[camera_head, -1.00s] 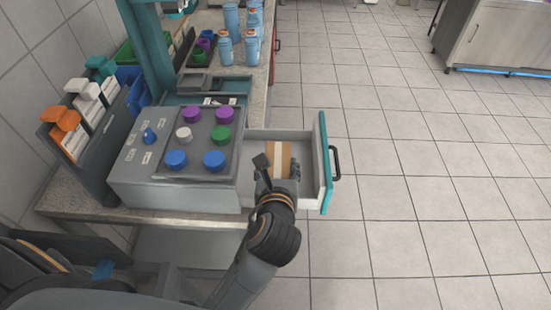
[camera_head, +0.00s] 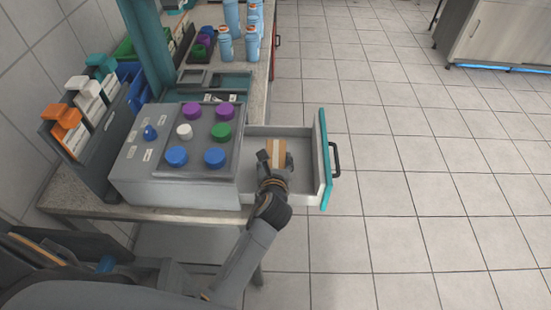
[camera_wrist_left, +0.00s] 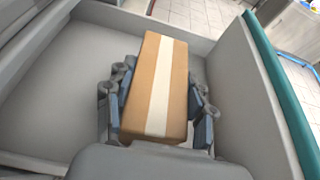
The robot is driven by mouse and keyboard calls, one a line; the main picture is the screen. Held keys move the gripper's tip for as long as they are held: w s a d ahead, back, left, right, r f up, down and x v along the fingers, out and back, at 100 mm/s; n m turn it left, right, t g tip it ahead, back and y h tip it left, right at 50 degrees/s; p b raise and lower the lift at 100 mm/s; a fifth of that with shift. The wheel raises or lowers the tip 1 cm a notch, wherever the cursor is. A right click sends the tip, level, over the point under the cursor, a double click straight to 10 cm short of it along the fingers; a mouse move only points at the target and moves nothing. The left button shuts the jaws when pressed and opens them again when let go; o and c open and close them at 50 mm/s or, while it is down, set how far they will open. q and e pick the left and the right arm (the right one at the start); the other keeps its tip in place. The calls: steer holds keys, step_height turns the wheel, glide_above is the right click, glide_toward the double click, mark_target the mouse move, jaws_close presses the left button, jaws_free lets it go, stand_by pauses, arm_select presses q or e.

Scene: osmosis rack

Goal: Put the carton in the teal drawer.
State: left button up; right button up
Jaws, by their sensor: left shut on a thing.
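The carton (camera_head: 276,153) is a brown box with a pale stripe. My left gripper (camera_head: 274,162) is shut on it, with a finger on each side. In the left wrist view the carton (camera_wrist_left: 158,88) sits between the fingers of my left gripper (camera_wrist_left: 158,112), over the drawer's inside. The drawer (camera_head: 322,160) is pulled open to the right of the grey box and has a teal front with a dark handle. It also shows in the left wrist view (camera_wrist_left: 282,92). Whether the carton touches the drawer floor I cannot tell. My right gripper is not in view.
The grey box (camera_head: 175,190) with several coloured knobs stands on the counter left of the drawer. A rack (camera_head: 85,125) of white, orange and teal items stands further left. Blue bottles (camera_head: 225,45) stand at the back. The floor to the right is clear.

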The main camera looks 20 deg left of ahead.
arm_select(q)
steer(key=o, duration=1.3)
steer(key=v, duration=1.2)
steer(key=shift+s+b, duration=0.1)
steer(key=shift+b, duration=0.3)
